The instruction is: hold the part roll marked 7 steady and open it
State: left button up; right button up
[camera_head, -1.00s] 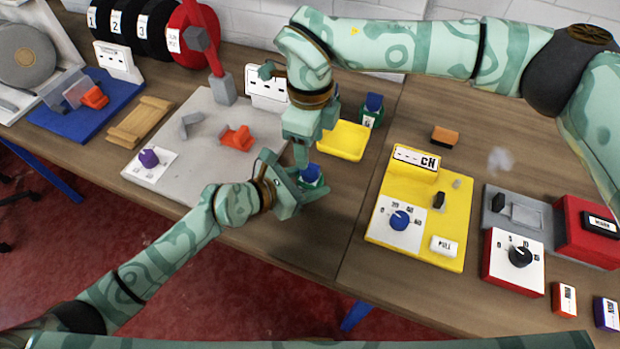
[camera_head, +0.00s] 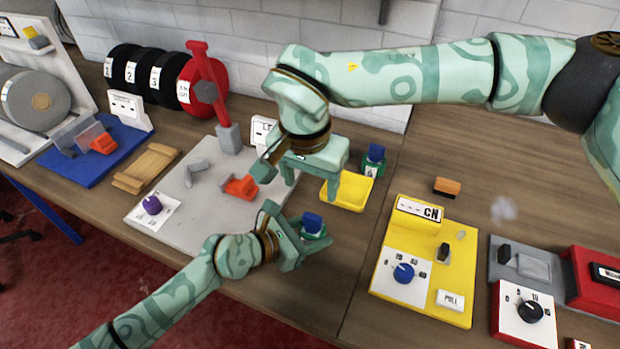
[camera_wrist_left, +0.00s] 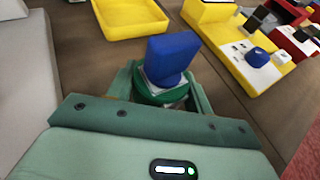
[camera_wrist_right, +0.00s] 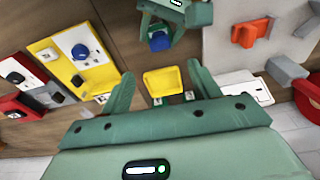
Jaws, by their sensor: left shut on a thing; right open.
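My left gripper (camera_head: 303,247) is shut around a small green roll (camera_head: 313,236) with a blue top (camera_head: 312,222), near the table's front edge. The blue top points up in the left wrist view (camera_wrist_left: 170,60), and the green body (camera_wrist_left: 160,96) sits between the fingers. The number on this roll is not readable. My right gripper (camera_head: 300,178) is open and empty, above and behind the held roll. In the right wrist view its spread fingers (camera_wrist_right: 160,82) show no thing between them. A second green roll with a blue top (camera_head: 374,158) stands behind the yellow tray (camera_head: 345,190).
A grey board (camera_head: 190,215) with an orange part (camera_head: 240,187) and a purple knob (camera_head: 152,205) lies left. A yellow device (camera_head: 425,285) with a blue dial stands right. A red lever (camera_head: 208,75) rises behind the board.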

aim_at(313, 215)
jog(key=f, duration=0.4)
jog(key=w+f, duration=0.1)
jog(key=f, duration=0.7)
jog(key=shift+w+d, duration=0.2)
jog(key=shift+d, duration=0.1)
jog(key=c, duration=1.2)
jog(key=shift+r, duration=0.1)
jog(key=shift+r, duration=0.1)
jog(key=shift+r, duration=1)
